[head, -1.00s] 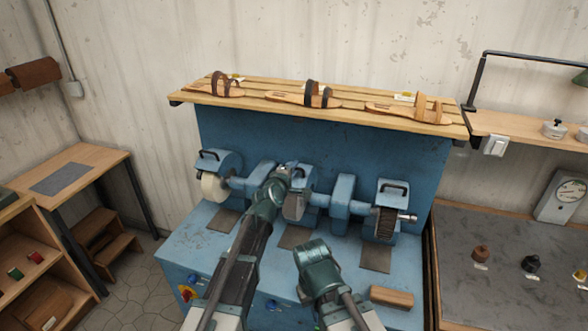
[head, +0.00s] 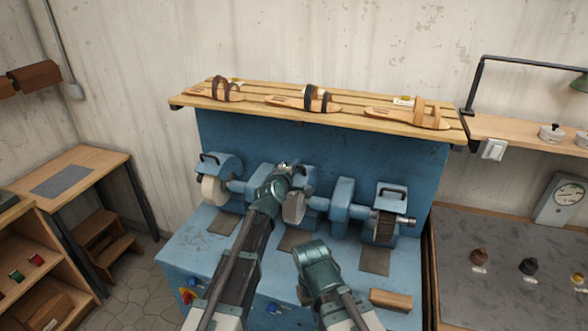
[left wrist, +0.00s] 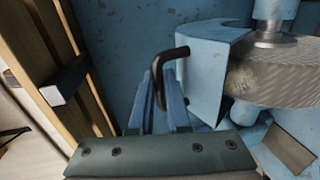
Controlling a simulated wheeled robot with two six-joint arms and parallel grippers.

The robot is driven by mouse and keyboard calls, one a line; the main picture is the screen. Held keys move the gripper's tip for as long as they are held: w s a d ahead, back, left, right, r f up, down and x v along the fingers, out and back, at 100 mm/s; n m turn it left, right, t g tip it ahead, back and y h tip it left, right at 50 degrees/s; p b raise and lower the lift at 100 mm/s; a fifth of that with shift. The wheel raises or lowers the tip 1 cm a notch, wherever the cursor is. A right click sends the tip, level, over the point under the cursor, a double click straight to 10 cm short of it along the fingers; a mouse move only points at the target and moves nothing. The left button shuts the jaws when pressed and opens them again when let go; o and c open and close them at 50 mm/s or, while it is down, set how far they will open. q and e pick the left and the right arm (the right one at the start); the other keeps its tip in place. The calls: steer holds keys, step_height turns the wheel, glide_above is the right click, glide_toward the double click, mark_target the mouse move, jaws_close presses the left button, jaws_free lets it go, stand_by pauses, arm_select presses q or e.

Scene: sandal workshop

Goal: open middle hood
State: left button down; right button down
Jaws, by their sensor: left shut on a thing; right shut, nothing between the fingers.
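The middle hood (head: 302,175) is a blue metal cover over the grey middle wheel (head: 293,208) of the blue grinding machine, partly hidden by my left gripper in the head view. My left gripper (head: 285,168) is at this hood. In the left wrist view, its two blue fingers (left wrist: 163,103) are shut on the hood's black bar handle (left wrist: 165,75). The hood (left wrist: 205,75) and the wheel (left wrist: 275,75) show to the right of the handle. My right gripper (head: 310,268) is low over the machine's front, shut and empty, its fingertips not clearly seen.
The left hood (head: 226,165) and right hood (head: 392,188) flank the middle one. Above, a slatted wooden shelf (head: 350,112) carries sandals. A wooden block (head: 390,299) lies at the machine's front right. A grey-topped bench (head: 510,240) stands at right.

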arm_select(q)
steer(key=w+r+p, duration=0.1)
steer(key=w+d+r+p, duration=0.1)
steer(key=w, duration=0.1)
steer(key=w+r, duration=0.1)
steer(key=shift+w+d+r+p, duration=0.2)
steer(key=shift+w+d+p, duration=0.05)
steer(key=shift+w+p, duration=0.15)
steer(key=w, duration=0.2)
steer(key=w+d+r+p, duration=0.1)
steer(key=w, duration=0.1)
steer(key=w+d, duration=0.1)
steer(key=w, duration=0.1)
steer(key=shift+r+p, duration=0.4)
steer(key=shift+w+d, duration=0.2)
steer(key=shift+w, duration=0.35)
steer(key=c, duration=1.2)
jaws_free()
steer(key=shift+o, duration=0.2)
steer(key=shift+s, duration=0.1)
steer(key=p+v, duration=0.3)
steer(key=v, duration=1.1)
